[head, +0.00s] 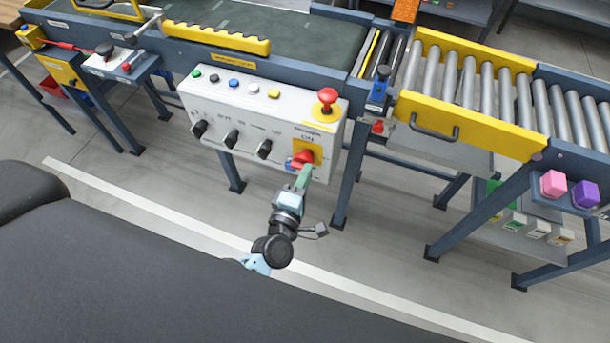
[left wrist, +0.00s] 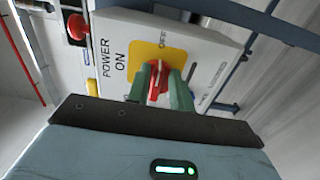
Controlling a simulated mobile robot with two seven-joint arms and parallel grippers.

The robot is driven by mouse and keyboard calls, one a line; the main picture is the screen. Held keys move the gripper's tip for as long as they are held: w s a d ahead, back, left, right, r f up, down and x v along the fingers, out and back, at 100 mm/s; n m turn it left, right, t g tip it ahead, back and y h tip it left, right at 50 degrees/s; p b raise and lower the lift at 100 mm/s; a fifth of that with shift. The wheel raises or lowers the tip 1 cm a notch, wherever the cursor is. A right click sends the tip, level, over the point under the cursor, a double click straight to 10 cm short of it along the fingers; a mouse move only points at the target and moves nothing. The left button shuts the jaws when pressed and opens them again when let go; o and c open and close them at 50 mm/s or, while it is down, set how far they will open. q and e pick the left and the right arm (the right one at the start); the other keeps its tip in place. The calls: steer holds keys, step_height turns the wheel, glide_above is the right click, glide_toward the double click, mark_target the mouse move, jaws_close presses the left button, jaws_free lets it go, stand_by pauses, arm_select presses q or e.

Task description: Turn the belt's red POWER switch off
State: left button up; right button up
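The red POWER switch (head: 303,158) sits on a yellow plate (head: 316,148) at the lower right of the white control panel (head: 222,105). My left gripper (head: 306,172) reaches it from below in the head view. In the left wrist view its green fingers (left wrist: 160,88) stand on both sides of the red switch handle (left wrist: 157,72), shut on it. A white line on the handle runs up that picture, towards the small OFF label (left wrist: 163,40); the ON label (left wrist: 119,67) is to its left. The fingers hide part of the switch. My right gripper is not in view.
A red mushroom button (head: 327,98) stands above the switch on the same panel. A blue-topped device (head: 378,90) and a roller conveyor (head: 470,85) with a yellow side rail are to the right. Open floor lies in front of the panel.

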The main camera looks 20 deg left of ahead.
arm_select(q)
steer(key=shift+o, duration=0.9)
steer(key=s, duration=0.7)
steer(key=shift+s+a, duration=0.15)
steer(key=shift+s, duration=0.25)
